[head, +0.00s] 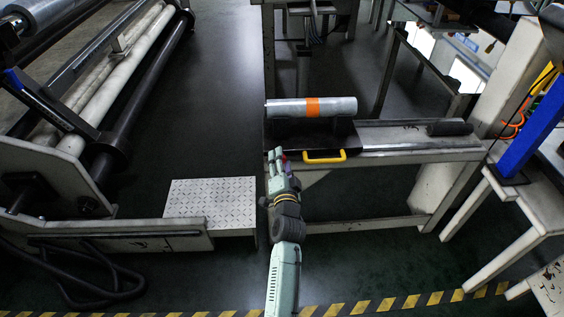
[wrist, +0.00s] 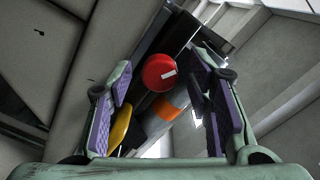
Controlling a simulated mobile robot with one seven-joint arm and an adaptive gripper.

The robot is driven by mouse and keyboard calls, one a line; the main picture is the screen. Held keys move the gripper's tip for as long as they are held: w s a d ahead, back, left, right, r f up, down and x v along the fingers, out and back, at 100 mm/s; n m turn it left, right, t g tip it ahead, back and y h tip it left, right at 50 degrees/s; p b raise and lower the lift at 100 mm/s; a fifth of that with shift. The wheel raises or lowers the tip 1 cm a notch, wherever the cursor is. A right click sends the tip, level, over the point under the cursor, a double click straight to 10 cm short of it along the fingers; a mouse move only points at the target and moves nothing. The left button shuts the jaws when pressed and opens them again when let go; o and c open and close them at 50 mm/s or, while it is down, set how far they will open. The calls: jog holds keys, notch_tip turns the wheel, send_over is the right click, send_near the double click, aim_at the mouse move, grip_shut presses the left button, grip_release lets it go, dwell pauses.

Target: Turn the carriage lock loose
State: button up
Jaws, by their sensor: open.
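A round red knob (wrist: 159,72) with a white mark, apparently the carriage lock, shows in the wrist view between the two purple-padded fingers of my gripper (head: 280,163). The fingers are spread, with visible room on both sides of the knob. In the head view only a small bit of red (head: 284,157) shows by my fingertips; my gripper hides the rest. The dark carriage (head: 341,133) sits at the left end of the bench and carries a silver roll (head: 340,106) with an orange band. A yellow handle (head: 325,157) is on its front, right of my gripper.
The pale bench rail (head: 410,136) runs right from the carriage to a dark block (head: 450,128). A checker-plate step (head: 210,200) and a large roller machine (head: 100,110) stand at left. A blue post (head: 535,135) stands at right. Floor below the bench is open.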

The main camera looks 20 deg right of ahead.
jog(key=v, duration=0.7)
jog(key=shift+s, duration=0.25)
